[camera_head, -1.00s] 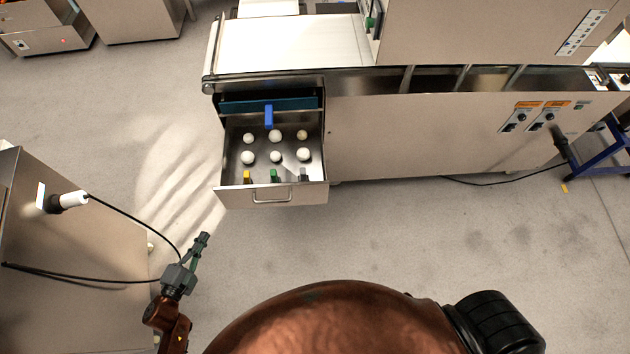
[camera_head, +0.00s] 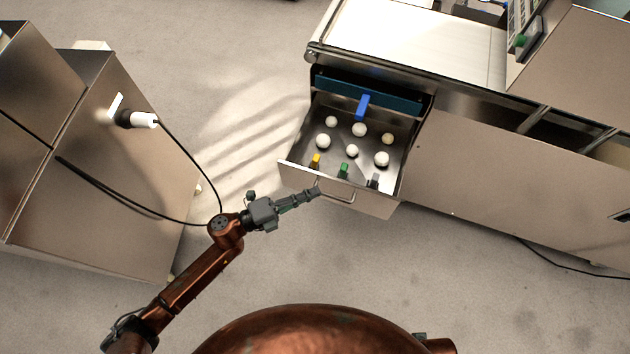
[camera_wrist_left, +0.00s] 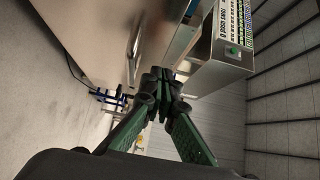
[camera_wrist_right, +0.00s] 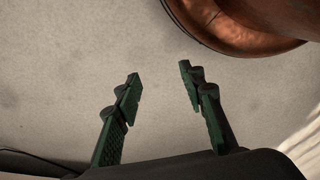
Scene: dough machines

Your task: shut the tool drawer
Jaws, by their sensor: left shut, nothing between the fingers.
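The tool drawer (camera_head: 372,205) is pulled out from the steel machine in the head view. It holds several white balls and a yellow, a green and a dark-handled tool. Its bar handle (camera_head: 337,194) is on the front face. My left gripper (camera_head: 317,191) is shut and empty, its tips at the left part of the drawer front, close to the handle; I cannot tell whether they touch. In the left wrist view its fingertips (camera_wrist_left: 160,76) are together. My right gripper (camera_wrist_right: 158,82) is open and empty above bare floor in the right wrist view.
A steel cabinet (camera_head: 110,150) with a white plug (camera_head: 143,120) and hanging black cable stands at the left, close to my left arm. A conveyor (camera_head: 410,35) lies above the drawer. The floor in front of the machine is clear.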

